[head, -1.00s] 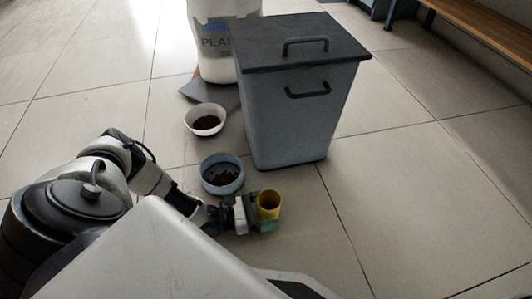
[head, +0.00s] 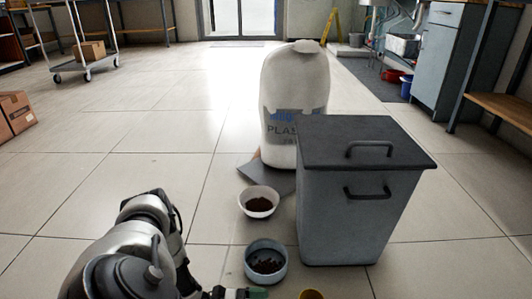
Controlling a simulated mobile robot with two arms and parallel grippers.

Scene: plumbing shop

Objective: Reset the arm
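My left arm (head: 140,245) comes in from the lower left. Its gripper (head: 256,293) shows only in part at the bottom edge, with a green fingertip in sight, so its opening cannot be read. A yellow cup (head: 311,294) is cut off by the bottom edge, to the right of the gripper with a gap between them. My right gripper is out of view.
A blue-grey bowl (head: 266,274) and a white bowl (head: 258,214), both with dark contents, stand on the floor beyond the gripper. A lidded grey bin (head: 345,220) is to their right.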

